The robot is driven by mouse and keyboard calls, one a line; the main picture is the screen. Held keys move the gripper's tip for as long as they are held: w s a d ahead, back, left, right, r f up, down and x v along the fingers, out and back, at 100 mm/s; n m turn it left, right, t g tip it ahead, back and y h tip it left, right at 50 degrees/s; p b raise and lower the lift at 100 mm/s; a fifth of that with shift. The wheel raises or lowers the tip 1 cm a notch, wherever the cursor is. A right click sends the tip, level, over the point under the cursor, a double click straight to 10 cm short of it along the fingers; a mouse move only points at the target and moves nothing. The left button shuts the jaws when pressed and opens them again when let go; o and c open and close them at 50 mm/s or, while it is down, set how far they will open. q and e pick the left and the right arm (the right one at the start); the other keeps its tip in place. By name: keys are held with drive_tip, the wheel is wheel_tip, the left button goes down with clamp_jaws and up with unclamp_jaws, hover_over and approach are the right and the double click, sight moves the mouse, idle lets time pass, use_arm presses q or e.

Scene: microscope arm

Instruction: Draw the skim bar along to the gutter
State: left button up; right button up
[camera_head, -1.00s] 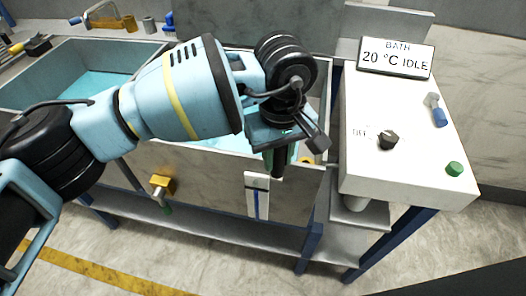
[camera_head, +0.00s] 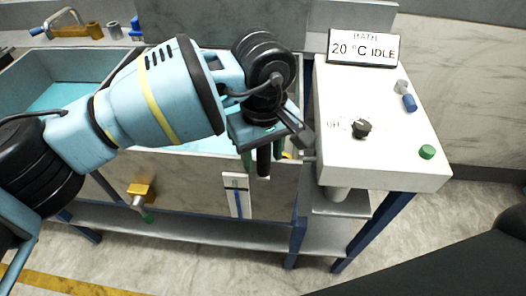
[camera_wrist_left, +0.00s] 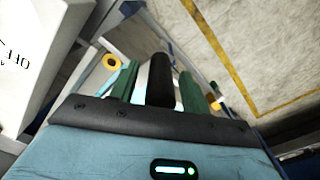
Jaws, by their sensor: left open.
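My left gripper (camera_head: 263,162) points down at the right end of the water bath (camera_head: 182,172), near its front wall. Its green fingers are open, one on each side of an upright black cylinder (camera_head: 264,161), probably the skim bar's handle. The left wrist view also shows this black cylinder (camera_wrist_left: 160,80) between the spread fingers of the gripper (camera_wrist_left: 160,88); I cannot tell whether either finger touches it. The rest of the skim bar is hidden behind my arm and gripper. I cannot make out the gutter clearly. My right gripper is out of view.
A white control bench (camera_head: 385,110) stands close right of my gripper, with a dark knob (camera_head: 361,128), a green button (camera_head: 427,152) and a bath display (camera_head: 364,47). A brass tap (camera_head: 141,194) juts from the bath's front.

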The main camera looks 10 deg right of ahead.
use_arm(q)
drive_tip(key=shift+r, duration=0.1)
wheel_tip(320, 180, up, 8)
drive_tip(key=shift+f, duration=0.2)
idle(0.7)
